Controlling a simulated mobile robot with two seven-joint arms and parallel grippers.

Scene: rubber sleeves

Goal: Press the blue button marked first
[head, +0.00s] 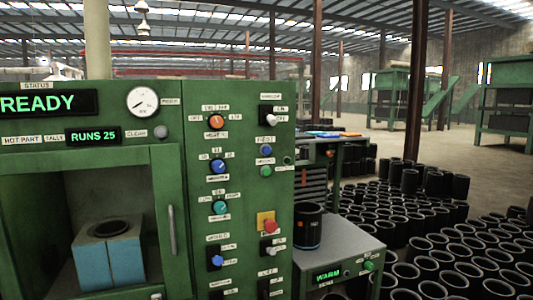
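The green machine panel (238,200) stands in front of me, facing me. A small round blue button (266,150) sits on its right column. A label (266,139) just above it seems to read FIRST, but the print is too small to be sure. A green button (266,171) lies below it, with another label between. A blue knob (218,166) is to its left. Neither of my grippers shows, and nothing covers the blue button.
A chamber at left holds a blue block (108,252). A red button (268,226) on a yellow-orange plate sits lower on the panel. A black sleeve (308,228) stands on a small WARM unit (340,262) at right. Many black sleeves (440,245) cover the floor beyond.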

